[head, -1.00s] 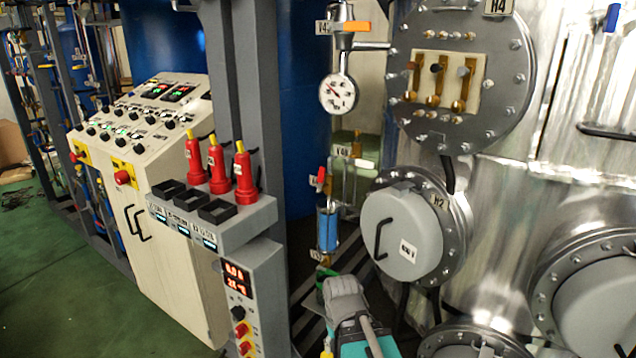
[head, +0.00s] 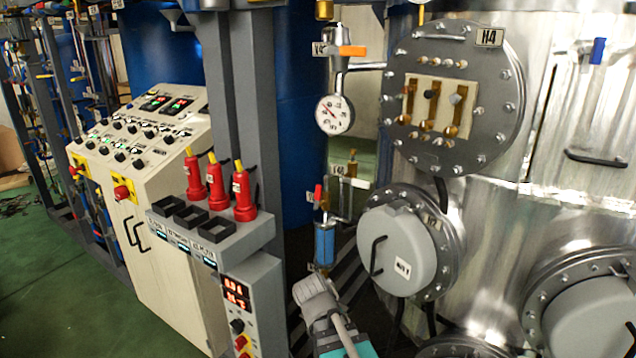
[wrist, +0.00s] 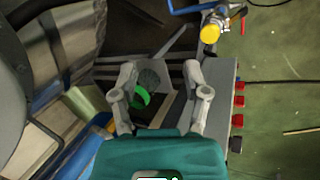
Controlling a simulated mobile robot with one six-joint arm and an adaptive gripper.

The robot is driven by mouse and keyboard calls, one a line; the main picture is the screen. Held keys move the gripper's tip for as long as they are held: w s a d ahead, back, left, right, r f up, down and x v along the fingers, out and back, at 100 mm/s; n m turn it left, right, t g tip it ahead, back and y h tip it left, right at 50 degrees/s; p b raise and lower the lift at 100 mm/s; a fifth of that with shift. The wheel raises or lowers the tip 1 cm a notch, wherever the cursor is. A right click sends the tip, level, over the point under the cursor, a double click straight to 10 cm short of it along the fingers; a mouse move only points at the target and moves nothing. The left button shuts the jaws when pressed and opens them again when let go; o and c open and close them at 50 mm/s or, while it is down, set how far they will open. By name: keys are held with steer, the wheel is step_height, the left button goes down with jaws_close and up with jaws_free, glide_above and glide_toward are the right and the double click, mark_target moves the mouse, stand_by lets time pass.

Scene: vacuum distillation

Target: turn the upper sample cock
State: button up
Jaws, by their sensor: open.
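In the head view, a small red-handled cock (head: 318,195) sits at the top of a blue sample cylinder (head: 325,243) on the thin pipe below the gauge; it looks like the upper sample cock. My gripper (head: 312,289) is just below the cylinder's lower end, with its teal body at the bottom edge. In the wrist view my gripper (wrist: 158,78) is open, its two grey fingers apart. A green curved handle (wrist: 141,96) shows between the fingers, near the left one; contact cannot be told. The red handle is not clearly identifiable in the wrist view.
A pressure gauge (head: 334,115) and an orange-handled valve (head: 352,51) are above the cylinder. The grey round hatch (head: 395,250) is close on the right, the grey post and shelf (head: 215,228) on the left. A yellow fitting (wrist: 211,29) shows at the wrist view's top.

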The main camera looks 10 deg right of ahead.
steer(key=w+r+n+t+h+p, duration=0.25)
steer(key=w+r+n, duration=0.2)
steer(key=r, duration=0.35)
steer(key=n+t+h+p, duration=0.6)
steer(key=n+t+p, duration=0.3)
steer(key=n, duration=0.6)
glide_toward(318, 192)
steer(key=v, duration=0.3)
steer(key=shift+a+r+g, duration=0.25)
steer(key=shift+r, duration=0.2)
steer(key=shift+w+d, duration=0.1)
steer(key=x, duration=1.3)
steer(key=shift+w+d+f, duration=0.2)
steer(key=shift+w+f, duration=0.05)
steer(key=shift+w, duration=0.05)
jaws_close()
